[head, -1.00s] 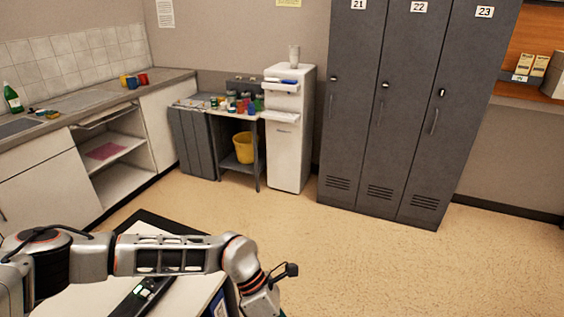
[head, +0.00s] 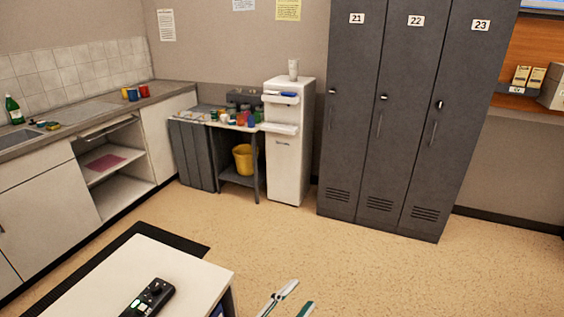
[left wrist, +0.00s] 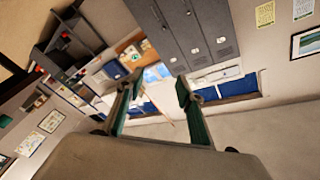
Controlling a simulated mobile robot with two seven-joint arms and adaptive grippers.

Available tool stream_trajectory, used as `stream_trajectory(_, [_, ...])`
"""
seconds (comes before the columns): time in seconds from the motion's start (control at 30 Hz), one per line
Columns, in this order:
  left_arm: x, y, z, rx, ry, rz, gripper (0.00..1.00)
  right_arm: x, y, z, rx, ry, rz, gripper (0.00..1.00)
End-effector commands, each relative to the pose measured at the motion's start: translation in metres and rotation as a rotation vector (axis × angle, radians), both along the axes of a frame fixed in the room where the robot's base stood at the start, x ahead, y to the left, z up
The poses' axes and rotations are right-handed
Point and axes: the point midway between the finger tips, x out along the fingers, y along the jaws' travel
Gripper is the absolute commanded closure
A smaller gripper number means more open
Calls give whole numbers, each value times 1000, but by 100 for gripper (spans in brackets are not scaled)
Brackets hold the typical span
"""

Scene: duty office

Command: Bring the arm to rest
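My left gripper (head: 302,294) shows at the bottom edge of the head view, just right of the white table (head: 185,262). Only its finger ends are in that view, and they stand apart. In the left wrist view the two green-padded fingers (left wrist: 158,85) are spread with nothing held between them. The rest of the left arm is out of the head view. My right gripper is not in view.
A black handheld device (head: 148,297) lies on the table. Grey lockers (head: 400,120), a white water dispenser (head: 290,160) and a counter (head: 60,125) line the back and left. The floor (head: 350,260) between table and lockers is clear.

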Motion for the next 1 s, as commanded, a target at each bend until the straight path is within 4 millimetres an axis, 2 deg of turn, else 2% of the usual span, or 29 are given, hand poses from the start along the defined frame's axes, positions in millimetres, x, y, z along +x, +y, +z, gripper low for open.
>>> stream_trajectory(0.03, [-3, 26, -26, -29, 109, 70, 63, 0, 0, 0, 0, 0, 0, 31])
stream_trajectory(0.17, [-16, 91, -87, -95, 353, 237, 63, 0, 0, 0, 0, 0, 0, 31])
stream_trajectory(0.3, [-51, 156, -149, -151, 585, 401, 63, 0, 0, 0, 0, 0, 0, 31])
stream_trajectory(0.4, [-83, 196, -184, -182, 721, 500, 63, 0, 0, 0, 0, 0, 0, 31])
stream_trajectory(0.5, [-111, 225, -209, -204, 823, 577, 63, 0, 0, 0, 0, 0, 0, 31])
stream_trajectory(0.6, [-131, 245, -224, -217, 886, 627, 63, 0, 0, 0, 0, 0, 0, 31])
stream_trajectory(0.7, [-141, 254, -231, -226, 918, 652, 63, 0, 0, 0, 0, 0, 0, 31])
stream_trajectory(1.0, [-143, 255, -231, -227, 921, 655, 63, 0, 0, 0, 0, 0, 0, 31])
